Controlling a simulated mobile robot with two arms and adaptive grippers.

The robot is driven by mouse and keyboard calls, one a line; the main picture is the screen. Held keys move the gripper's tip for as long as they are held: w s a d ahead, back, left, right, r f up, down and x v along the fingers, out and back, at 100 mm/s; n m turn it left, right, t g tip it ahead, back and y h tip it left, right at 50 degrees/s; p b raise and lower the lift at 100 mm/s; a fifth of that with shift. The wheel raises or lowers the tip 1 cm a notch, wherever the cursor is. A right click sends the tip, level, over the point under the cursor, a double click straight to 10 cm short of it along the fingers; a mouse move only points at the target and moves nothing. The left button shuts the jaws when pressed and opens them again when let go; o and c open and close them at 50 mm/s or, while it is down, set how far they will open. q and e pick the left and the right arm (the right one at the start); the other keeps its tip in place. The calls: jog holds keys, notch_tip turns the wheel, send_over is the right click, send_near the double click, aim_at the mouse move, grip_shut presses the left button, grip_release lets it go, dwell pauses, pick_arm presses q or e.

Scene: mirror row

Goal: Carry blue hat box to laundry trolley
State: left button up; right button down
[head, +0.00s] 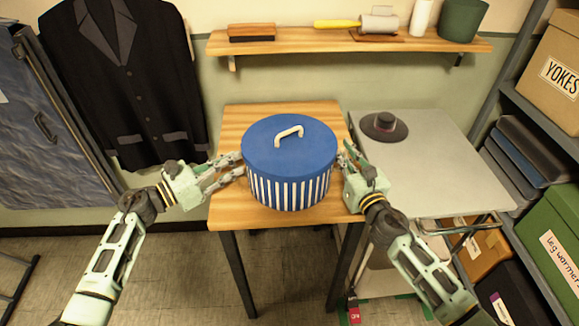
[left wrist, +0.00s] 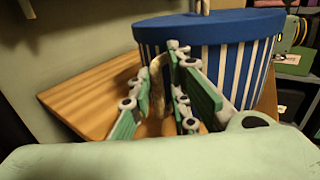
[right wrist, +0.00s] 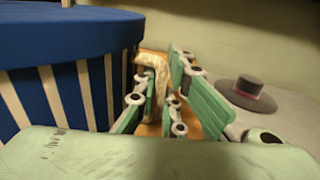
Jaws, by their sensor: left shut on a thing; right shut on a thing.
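The blue hat box (head: 290,150) is round, with a flat blue lid, a pale top handle and blue-and-white striped sides. It is upright over the wooden table (head: 240,115); I cannot tell whether its base touches the wood. My left gripper (head: 238,165) is shut on a pale side handle (left wrist: 157,90) at the box's left. My right gripper (head: 346,157) is shut on the opposite pale side handle (right wrist: 157,70). The fingers partly hide both handles.
A grey-topped stand (head: 430,150) with a metal rail adjoins the table's right side and bears a dark hat (head: 384,126). A wall shelf (head: 340,44) hangs behind. Shelving with boxes (head: 565,60) lines the right. A dark jacket (head: 125,80) hangs left. Floor shows at front left.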

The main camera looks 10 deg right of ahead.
pick_arm(q)
jog(key=shift+f, duration=0.1)
grip_shut()
jog(key=shift+a, duration=0.1)
pick_arm(e)
jog(key=shift+r, duration=0.15)
